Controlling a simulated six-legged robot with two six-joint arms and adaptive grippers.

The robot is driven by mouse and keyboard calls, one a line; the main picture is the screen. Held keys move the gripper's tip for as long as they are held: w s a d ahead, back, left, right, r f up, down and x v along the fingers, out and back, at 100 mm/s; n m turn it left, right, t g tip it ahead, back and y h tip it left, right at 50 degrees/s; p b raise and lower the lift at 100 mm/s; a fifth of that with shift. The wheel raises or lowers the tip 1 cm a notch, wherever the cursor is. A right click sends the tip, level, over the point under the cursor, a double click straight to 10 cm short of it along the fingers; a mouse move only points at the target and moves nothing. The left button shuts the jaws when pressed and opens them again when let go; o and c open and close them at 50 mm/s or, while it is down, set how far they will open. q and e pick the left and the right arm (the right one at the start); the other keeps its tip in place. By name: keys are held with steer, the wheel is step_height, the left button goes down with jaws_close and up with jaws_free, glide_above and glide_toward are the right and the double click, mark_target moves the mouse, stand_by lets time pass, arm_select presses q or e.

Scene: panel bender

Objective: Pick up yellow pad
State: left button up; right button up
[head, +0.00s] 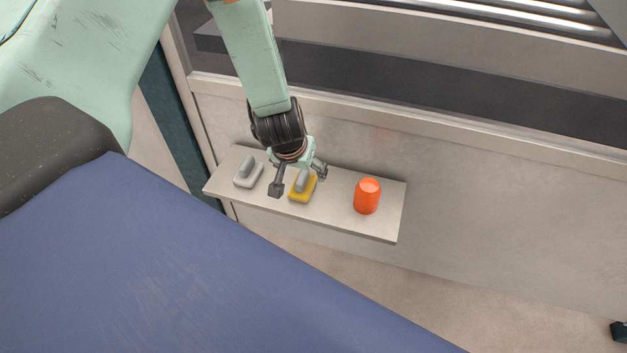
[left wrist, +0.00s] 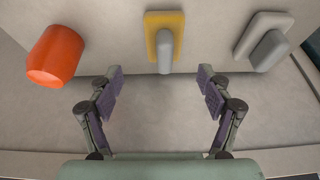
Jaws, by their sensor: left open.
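The yellow pad (head: 302,191) lies on a pale shelf, with a grey upright grip on its top. My left gripper (head: 298,180) is open above the shelf, its fingers on either side of the pad in the head view. In the left wrist view the yellow pad (left wrist: 178,22) is at the top middle, ahead of the two spread fingertips (left wrist: 160,85). The gap between the fingers is empty there, and the fingers do not touch the pad. My right gripper is not in view.
The pale shelf (head: 336,212) also bears a grey pad (head: 248,171) left of the yellow one and an orange cylinder (head: 367,196) to its right. A machine wall (head: 480,190) stands behind the shelf. A blue surface (head: 180,260) fills the lower left foreground.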

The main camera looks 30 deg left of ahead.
mark_target(301, 178)
arm_select(q)
steer(key=shift+s+a+f, duration=0.15)
steer(key=shift+a+f, duration=0.1)
steer(key=shift+f, duration=0.25)
steer(key=shift+a+f+b, duration=0.4)
steer(key=shift+f+b, duration=0.3)
steer(key=shift+f, duration=0.05)
steer(key=w+f+b, duration=0.2)
steer(key=f, duration=0.1)
steer(key=shift+d+f, duration=0.2)
steer(key=shift+f, duration=0.35)
steer(key=shift+a+f, duration=0.15)
steer(key=shift+a, duration=0.1)
steer(key=shift+w+d, duration=0.1)
steer(key=shift+w, duration=0.1)
steer(key=shift+d, duration=0.1)
steer(key=shift+c, duration=0.7)
steer(key=shift+s, duration=0.1)
steer(key=c, duration=0.9)
steer(key=shift+c, duration=1)
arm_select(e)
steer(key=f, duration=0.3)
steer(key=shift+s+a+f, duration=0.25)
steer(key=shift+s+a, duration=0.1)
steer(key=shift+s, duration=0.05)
